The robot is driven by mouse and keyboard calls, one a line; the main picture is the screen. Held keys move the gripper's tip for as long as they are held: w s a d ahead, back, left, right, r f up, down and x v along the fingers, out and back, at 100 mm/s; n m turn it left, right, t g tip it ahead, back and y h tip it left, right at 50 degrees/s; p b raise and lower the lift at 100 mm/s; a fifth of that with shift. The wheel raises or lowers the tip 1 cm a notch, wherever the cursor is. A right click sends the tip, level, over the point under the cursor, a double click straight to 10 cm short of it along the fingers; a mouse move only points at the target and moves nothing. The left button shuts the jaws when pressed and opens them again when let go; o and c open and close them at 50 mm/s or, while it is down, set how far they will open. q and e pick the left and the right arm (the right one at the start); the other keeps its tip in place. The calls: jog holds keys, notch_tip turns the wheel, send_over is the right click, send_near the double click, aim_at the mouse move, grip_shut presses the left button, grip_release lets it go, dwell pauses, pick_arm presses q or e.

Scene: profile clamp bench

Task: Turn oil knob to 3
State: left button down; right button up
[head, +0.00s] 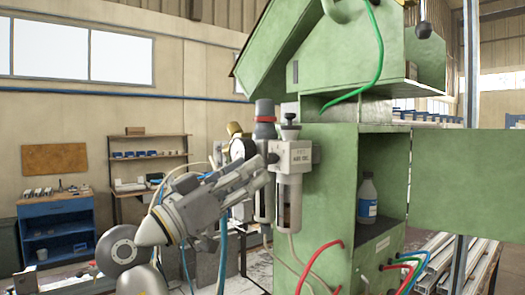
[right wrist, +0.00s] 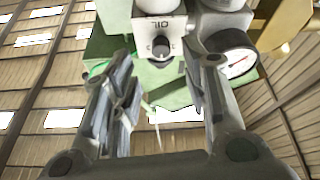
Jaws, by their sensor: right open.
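My right gripper (head: 262,172) is open and empty, in front of the units and below the knob in the head view. In the wrist view its fingers (right wrist: 165,82) stand either side of the knob, not touching it. My left gripper is not in view.
A round gauge (right wrist: 238,62) sits beside the oil unit, close to a finger in the wrist view. The green machine (head: 330,170) has an open compartment with a bottle (head: 367,200). Red hoses (head: 320,262) hang below. A blue shelf cabinet (head: 57,228) stands far left.

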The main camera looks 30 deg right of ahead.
aim_at(268, 160)
jog(key=shift+p+x, duration=1.05)
jog(key=shift+x, duration=1.3)
jog(key=shift+w, duration=0.1)
grip_shut()
